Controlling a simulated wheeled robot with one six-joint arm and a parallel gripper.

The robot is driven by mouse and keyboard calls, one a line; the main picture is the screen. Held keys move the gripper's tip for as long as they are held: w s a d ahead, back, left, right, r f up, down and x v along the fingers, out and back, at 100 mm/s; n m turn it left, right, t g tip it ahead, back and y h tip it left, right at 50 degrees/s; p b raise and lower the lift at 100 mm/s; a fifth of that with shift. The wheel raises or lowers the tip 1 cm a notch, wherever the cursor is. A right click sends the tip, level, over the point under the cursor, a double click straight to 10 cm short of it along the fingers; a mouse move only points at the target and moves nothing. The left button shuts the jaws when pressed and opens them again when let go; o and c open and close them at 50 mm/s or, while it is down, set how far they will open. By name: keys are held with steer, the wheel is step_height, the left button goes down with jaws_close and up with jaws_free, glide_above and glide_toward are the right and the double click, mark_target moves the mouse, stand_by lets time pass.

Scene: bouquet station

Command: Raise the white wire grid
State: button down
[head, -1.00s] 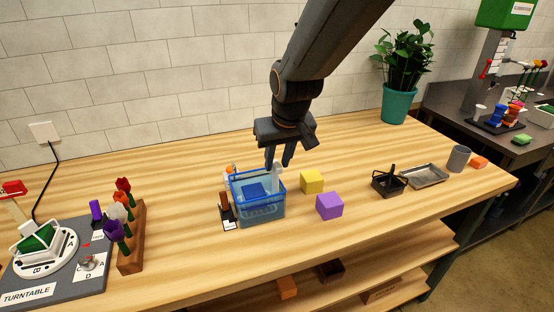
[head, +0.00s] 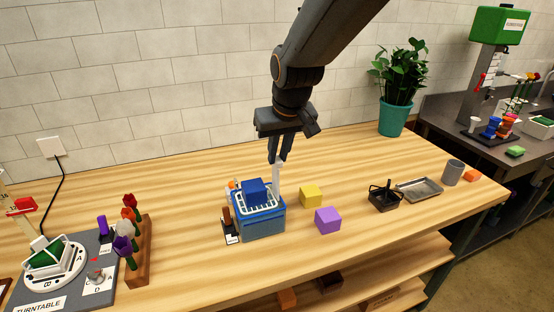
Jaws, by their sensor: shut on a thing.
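The white wire grid (head: 270,208) is at the top of the blue clear-walled tank (head: 262,226). A dark blue block (head: 254,190) sits on the grid, up at the rim level. A white upright handle (head: 277,178) rises at the grid's right back side. My gripper (head: 279,160) points down above the tank's back right corner and is shut on the top of this handle. The grid's far edge is partly hidden by the block.
A yellow block (head: 311,196) and a purple block (head: 328,220) stand right of the tank. A small dark stand (head: 229,230) is close on its left. A black basket (head: 384,196) and a metal tray (head: 419,189) are farther right. Flowers (head: 130,230) stand in a wooden rack at left.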

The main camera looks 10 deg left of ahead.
steer(key=shift+w+a+r, duration=0.1)
steer(key=shift+w+r, duration=0.05)
steer(key=shift+r, duration=0.15)
steer(key=c, duration=1.8)
jaws_free()
steer(key=shift+o, duration=0.6)
steer(key=shift+f, duration=0.1)
steer(key=b+v, duration=0.2)
steer(key=v, duration=0.6)
steer(key=s+d+f+m+g+h+b, duration=0.1)
steer(key=d+f+m, duration=0.1)
steer(key=d+f, duration=0.55)
steer(key=s+d+f+m+b, duration=0.15)
steer(key=d+f, duration=0.35)
steer(key=d, duration=0.6)
steer(key=s+d+f+m+g+h+b, duration=0.1)
steer(key=s+d+f+m, duration=0.2)
steer(key=s+d+f, duration=0.6)
steer(key=s+d, duration=0.1)
steer(key=d, duration=0.2)
steer(key=shift+s+f+b, duration=0.3)
steer(key=shift+f, duration=0.1)
